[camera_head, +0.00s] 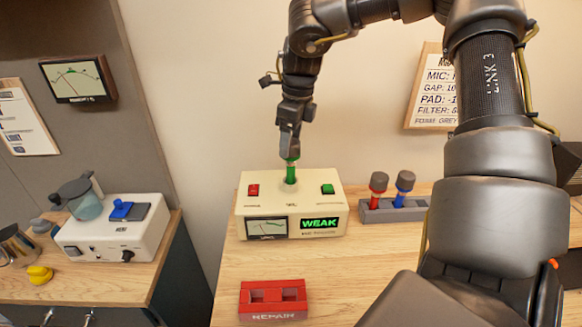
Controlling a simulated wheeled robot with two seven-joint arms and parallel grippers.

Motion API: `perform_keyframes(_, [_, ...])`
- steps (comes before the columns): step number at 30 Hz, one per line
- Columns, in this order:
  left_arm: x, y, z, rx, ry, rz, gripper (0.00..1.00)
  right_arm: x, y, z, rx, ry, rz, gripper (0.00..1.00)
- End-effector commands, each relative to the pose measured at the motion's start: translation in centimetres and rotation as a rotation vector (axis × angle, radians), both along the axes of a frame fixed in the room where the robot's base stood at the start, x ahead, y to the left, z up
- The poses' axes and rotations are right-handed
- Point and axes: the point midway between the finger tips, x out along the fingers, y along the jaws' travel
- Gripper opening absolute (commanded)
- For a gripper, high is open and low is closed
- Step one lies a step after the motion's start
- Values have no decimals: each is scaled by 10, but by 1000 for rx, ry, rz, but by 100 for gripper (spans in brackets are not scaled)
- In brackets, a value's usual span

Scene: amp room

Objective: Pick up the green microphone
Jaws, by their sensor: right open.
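The green microphone (291,174) stands upright in the round socket on top of the cream amp box (265,203). Only its green lower part shows; its upper end is hidden by my right gripper (290,154). My right gripper points down from above and is open around or just over the top of the microphone; I cannot tell whether the fingers touch it. My left gripper is not in view.
A grey rack (378,216) with a red (377,191) and a blue microphone (401,194) stands right of the amp, whose green display reads WEAK. A red REPAIR holder (273,299) lies in front. My arm hides the table's right side.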

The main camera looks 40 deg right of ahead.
Motion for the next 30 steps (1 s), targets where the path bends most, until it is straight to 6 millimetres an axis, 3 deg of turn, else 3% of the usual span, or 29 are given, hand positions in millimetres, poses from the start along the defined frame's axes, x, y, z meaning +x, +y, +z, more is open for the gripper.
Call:
perform_keyframes(4, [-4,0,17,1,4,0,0,0,-1,-20,3,7,1,67])
perform_keyframes(9, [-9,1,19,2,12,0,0,3,0,-41,1,4,0,67])
perform_keyframes(17, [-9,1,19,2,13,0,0,3,0,-45,1,0,0,67])
perform_keyframes(30, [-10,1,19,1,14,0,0,3,0,-45,0,1,0,12])
